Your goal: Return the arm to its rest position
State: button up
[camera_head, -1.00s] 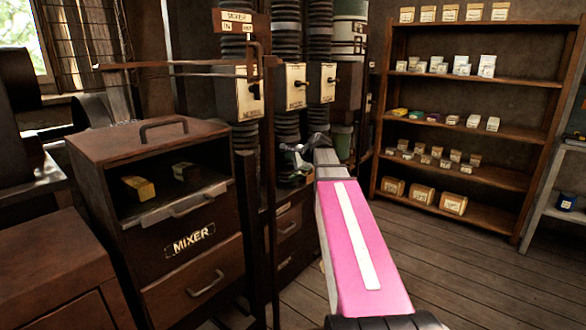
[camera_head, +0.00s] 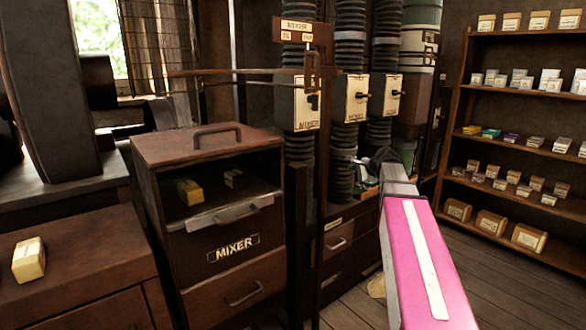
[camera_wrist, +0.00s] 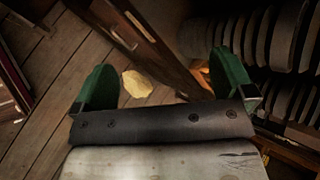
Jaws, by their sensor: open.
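My gripper shows in the wrist view (camera_wrist: 165,85) with its two green fingers spread wide apart and nothing between them. Past the fingers are the plank floor, a dark wooden cabinet edge and dark ribbed columns. In the head view my pink arm reaches forward from the lower right. Its far end, by my gripper (camera_head: 372,163), is in front of the ribbed columns and right of the mixer cabinet (camera_head: 232,258). The fingers are too small there to make out.
A yellow block (camera_head: 28,260) lies on the brown cabinet (camera_head: 95,250) at left. Two blocks sit in the mixer's open compartment. Switch boxes (camera_head: 355,98) stand behind the arm. A shelf (camera_head: 520,92) with small boxes is at right. A pale yellow lump (camera_wrist: 137,84) lies on the floor.

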jog(key=s+a+f+n+g+h, duration=0.3)
jog(key=s+f+n, duration=0.5)
jog(key=s+f, duration=0.5)
jog(key=s+a+f+n+g+h, duration=0.3)
jog(key=s+f+n, duration=0.4)
jog(key=s+f, duration=0.5)
notch_tip(320, 180, down, 5)
jog(key=shift+s+a+f+n+g, duration=0.2)
jog(key=shift+s+a+n+g, duration=0.15)
jog(key=shift+g, duration=0.35)
